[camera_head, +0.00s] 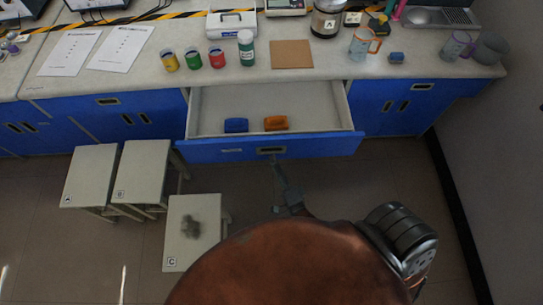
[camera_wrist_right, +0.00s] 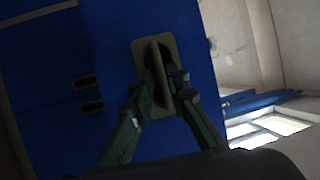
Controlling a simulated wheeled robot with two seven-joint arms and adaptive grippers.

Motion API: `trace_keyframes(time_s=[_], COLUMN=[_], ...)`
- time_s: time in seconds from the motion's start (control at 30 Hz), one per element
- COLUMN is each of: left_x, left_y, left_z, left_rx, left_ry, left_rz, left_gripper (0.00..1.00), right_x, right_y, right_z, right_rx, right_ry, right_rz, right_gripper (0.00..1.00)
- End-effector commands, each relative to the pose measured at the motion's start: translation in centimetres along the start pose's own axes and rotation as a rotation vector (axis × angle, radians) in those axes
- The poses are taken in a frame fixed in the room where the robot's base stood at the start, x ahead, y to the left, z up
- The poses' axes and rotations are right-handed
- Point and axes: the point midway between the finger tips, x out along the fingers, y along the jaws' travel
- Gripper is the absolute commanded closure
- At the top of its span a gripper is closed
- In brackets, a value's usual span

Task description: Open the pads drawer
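The drawer (camera_head: 205,150) under the middle of the counter is pulled out, with its blue front toward me. A blue item (camera_head: 236,125) and an orange item (camera_head: 276,123) lie inside it near the front. My right gripper (camera_head: 275,165) is at the handle (camera_head: 271,150) on the drawer front. In the right wrist view, the two fingers (camera_wrist_right: 163,82) close in from either side on the bar of the recessed handle (camera_wrist_right: 157,48). The handle partly hides behind the fingertips. My left gripper is not in view.
The counter (camera_head: 310,87) above carries several cans, a green-labelled jar (camera_head: 246,48), a brown board (camera_head: 292,54) and mugs. Stools stand at the left, one (camera_head: 190,255) close to my base. Floor right of the drawer is clear up to the wall.

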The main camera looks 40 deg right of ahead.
Motion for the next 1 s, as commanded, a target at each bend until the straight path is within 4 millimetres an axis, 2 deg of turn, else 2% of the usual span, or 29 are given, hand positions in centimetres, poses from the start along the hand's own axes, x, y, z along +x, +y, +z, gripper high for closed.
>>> trace_keyframes(time_s=[0.03,0.2,0.4,0.6,1.0], left_x=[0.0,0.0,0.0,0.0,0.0], left_y=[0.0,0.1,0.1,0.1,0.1], left_z=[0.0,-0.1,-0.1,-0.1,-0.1], left_rx=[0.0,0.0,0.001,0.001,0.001], left_ry=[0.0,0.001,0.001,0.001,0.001], left_rz=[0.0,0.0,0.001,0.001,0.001], left_gripper=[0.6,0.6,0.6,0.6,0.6], right_x=[-1.3,-4.9,-7.8,-8.8,-8.8], right_y=[0.1,0.1,0.1,0.0,0.0], right_z=[0.0,0.0,0.0,0.0,0.0], right_rx=[-0.002,-0.002,-0.001,0.0,0.0], right_ry=[-0.002,-0.001,0.0,0.001,0.001], right_rz=[0.004,0.004,0.003,0.0,0.0], right_gripper=[0.85,0.85,0.85,0.85,0.85])
